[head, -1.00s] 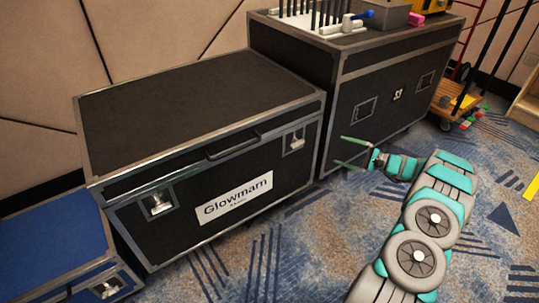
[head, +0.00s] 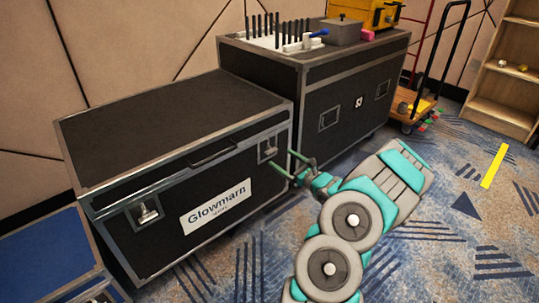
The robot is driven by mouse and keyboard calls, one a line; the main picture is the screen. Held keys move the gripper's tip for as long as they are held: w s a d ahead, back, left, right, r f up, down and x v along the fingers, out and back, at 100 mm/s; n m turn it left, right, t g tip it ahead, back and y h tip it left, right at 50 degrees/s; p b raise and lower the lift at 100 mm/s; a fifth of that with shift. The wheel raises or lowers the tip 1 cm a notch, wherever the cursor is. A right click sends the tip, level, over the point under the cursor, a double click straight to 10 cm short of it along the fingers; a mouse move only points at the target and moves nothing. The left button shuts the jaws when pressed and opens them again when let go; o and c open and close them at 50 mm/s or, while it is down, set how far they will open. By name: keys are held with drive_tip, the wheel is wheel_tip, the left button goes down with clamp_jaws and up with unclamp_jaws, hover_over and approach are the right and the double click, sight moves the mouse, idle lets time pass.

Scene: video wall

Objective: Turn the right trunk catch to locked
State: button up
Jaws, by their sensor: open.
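The black trunk (head: 170,120) with metal edges and a "Glowmarn" label stands closed against the wall. Its right catch (head: 267,150) is a small silver latch in a recessed plate, near the right end of the front face. Its left catch (head: 147,213) is near the left end. My gripper (head: 281,157) is open, its two thin green fingers pointing left toward the right catch. The fingertips appear close to the catch plate, with nothing between them. I cannot tell whether they touch it, nor how the catch is turned.
A taller black case (head: 345,85) stands right behind the trunk, with a rack of black rods (head: 275,38) and a grey box (head: 341,32) on top. A blue trunk (head: 45,250) is at left.

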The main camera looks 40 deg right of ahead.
sight(273, 152)
drive_tip(key=shift+w+a, duration=0.2)
drive_tip(key=shift+w, duration=2.55)
drive_tip(key=shift+c, duration=0.2)
drive_tip(key=c, duration=1.3)
drive_tip(key=shift+w+r+m, duration=0.1)
drive_tip(key=shift+r+m, duration=0.05)
drive_tip(key=shift+m, duration=0.25)
drive_tip(key=shift+f+m+p, duration=0.25)
drive_tip(key=shift+m+p, duration=0.1)
drive_tip(key=shift+m, duration=0.05)
drive_tip(key=shift+c, duration=0.2)
drive_tip(key=o, duration=1.4)
drive_tip(key=shift+s, duration=0.2)
